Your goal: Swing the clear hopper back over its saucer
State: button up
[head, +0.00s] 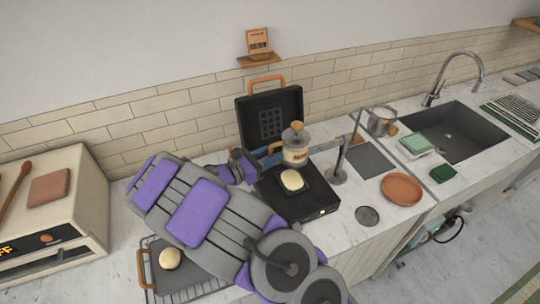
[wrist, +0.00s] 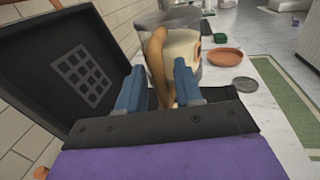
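The clear hopper (head: 296,156), cloudy-sided with pale contents and a wooden knob on top, hangs over the back of the open black waffle iron (head: 317,205), beside a metal post (head: 340,165). In the wrist view the hopper (wrist: 186,62) is close ahead. Its curved wooden handle (wrist: 158,62) runs between the two blue fingers of my gripper (wrist: 160,85) and fills the gap, so the gripper looks shut on it. A terracotta saucer (head: 402,188) stands empty right of the post; it also shows in the wrist view (wrist: 226,57).
Pale batter (head: 291,180) lies on the waffle iron; its lid (head: 270,118) stands upright behind. A dark round disc (head: 367,215) lies near the counter's front edge. A metal pot (head: 381,121) and sink (head: 455,130) are right. A bun (head: 170,258) sits on a tray left.

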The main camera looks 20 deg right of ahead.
jog(key=shift+a, duration=0.1)
jog(key=shift+c, duration=0.3)
grip_shut()
